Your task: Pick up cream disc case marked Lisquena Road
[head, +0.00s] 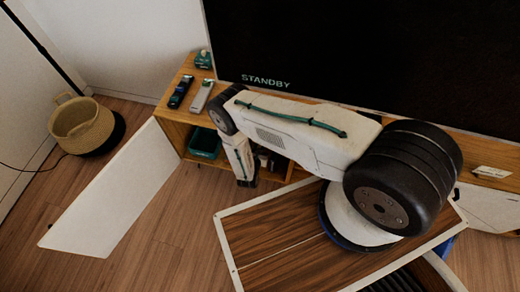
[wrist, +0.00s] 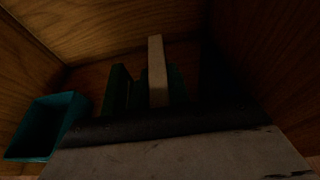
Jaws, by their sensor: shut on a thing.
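My gripper (head: 246,182) reaches down into the open front of the low wooden cabinet in the head view. In the wrist view, a pale cream upright case (wrist: 157,72) stands in the middle, in line with my gripper, between dark green cases (wrist: 117,90). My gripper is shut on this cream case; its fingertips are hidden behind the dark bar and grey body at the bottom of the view. No lettering on the case can be read. The cream case is hidden in the head view.
A teal bin (wrist: 45,125) stands left of the cases, also seen in the head view (head: 205,143). Wooden compartment walls (wrist: 40,50) close in around my gripper. A white cabinet door (head: 115,190) hangs open at left. Remotes (head: 181,92) lie on top, before a large screen (head: 370,50).

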